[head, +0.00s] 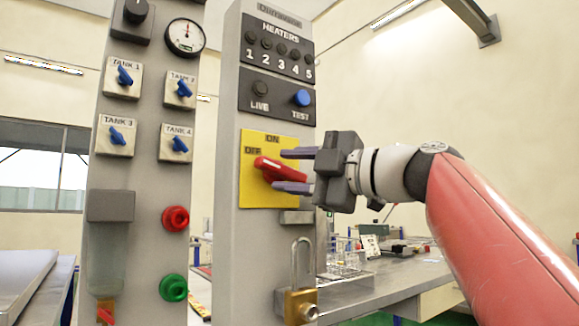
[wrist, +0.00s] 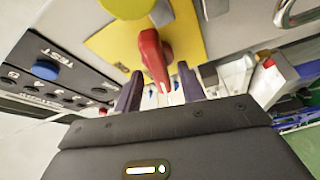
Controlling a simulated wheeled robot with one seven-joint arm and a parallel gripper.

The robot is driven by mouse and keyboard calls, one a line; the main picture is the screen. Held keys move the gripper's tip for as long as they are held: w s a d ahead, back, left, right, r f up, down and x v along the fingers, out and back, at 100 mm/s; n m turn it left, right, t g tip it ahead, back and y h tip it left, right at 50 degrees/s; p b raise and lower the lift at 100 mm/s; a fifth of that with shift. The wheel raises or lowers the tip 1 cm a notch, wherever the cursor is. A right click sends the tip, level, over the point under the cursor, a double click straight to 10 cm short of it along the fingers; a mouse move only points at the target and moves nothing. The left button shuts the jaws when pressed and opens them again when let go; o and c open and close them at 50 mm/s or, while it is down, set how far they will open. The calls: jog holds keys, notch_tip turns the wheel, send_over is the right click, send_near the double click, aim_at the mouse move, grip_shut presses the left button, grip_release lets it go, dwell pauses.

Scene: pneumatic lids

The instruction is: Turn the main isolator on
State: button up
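The main isolator is a red handle (head: 270,165) on a yellow plate (head: 253,194) marked OFF at the left and ON at the top. The handle lies roughly level, tilted slightly down to the right, with one end by OFF. My gripper (head: 284,171) reaches in from the right with one finger above the handle and one below. In the wrist view, the red handle (wrist: 152,50) extends between the two fingers of my gripper (wrist: 160,72). Gaps show on both sides, so the gripper is open around it. The yellow plate also shows in the wrist view (wrist: 108,46).
A brass padlock (head: 300,304) with a tall shackle is below the plate. Heater lamps and a blue TEST button (head: 301,98) are above it. A second grey column at left carries blue tank valves, a gauge (head: 185,38) and red (head: 175,218) and green (head: 173,287) buttons. A workbench (head: 370,290) stands behind.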

jog(key=shift+w+a, duration=0.25)
jog(key=shift+a, duration=0.1)
jog(key=c, duration=0.6)
